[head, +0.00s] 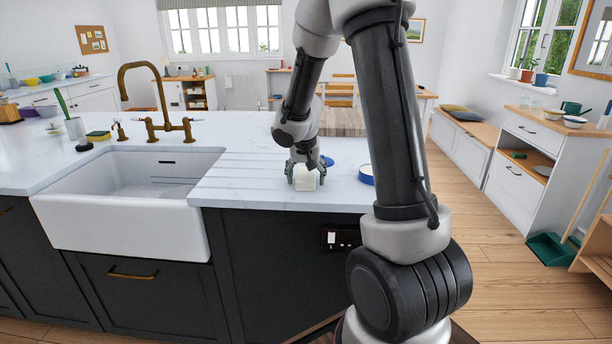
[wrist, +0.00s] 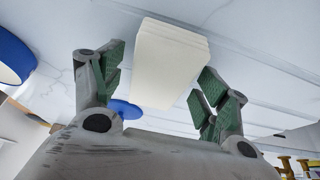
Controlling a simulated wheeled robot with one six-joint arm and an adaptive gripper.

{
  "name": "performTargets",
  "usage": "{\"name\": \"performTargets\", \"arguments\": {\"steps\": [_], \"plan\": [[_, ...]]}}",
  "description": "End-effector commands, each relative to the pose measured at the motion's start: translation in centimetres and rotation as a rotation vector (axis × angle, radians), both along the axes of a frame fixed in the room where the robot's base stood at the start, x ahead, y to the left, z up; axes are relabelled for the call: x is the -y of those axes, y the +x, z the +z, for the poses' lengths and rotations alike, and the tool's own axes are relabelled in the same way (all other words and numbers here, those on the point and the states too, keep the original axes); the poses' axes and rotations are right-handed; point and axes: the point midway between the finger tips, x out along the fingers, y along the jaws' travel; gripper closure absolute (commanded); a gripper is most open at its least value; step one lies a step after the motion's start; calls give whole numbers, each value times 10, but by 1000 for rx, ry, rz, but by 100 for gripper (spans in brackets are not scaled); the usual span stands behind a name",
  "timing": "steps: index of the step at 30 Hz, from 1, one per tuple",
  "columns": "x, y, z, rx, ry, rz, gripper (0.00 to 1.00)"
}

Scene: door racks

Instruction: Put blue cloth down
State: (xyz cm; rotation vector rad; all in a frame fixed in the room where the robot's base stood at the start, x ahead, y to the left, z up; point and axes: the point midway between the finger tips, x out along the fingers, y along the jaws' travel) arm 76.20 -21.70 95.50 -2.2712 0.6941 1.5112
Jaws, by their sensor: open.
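My gripper (head: 305,178) is low over the worktop right of the sink, pointing down, with its fingers apart. A cream, layered block (head: 306,180) sits between the fingers; in the wrist view the block (wrist: 170,62) shows gaps to the green-padded fingers on both sides. It appears to rest on the worktop. I see no cloth that is clearly blue. A flat blue round thing (head: 327,161) lies just behind the gripper, and it also shows in the wrist view (wrist: 126,109).
A blue-sided round dish (head: 366,176) stands right of the gripper, partly hidden by my arm. The white sink (head: 130,200) opens to the left, with a brass tap (head: 150,90) behind it. Grooved white worktop (head: 240,180) between sink and gripper is clear.

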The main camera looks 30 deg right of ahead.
Motion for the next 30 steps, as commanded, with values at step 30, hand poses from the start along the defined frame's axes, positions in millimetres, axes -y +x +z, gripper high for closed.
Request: {"name": "performTargets", "arguments": {"steps": [30], "plan": [[-29,-110,154,-9,-10,122,25]]}}
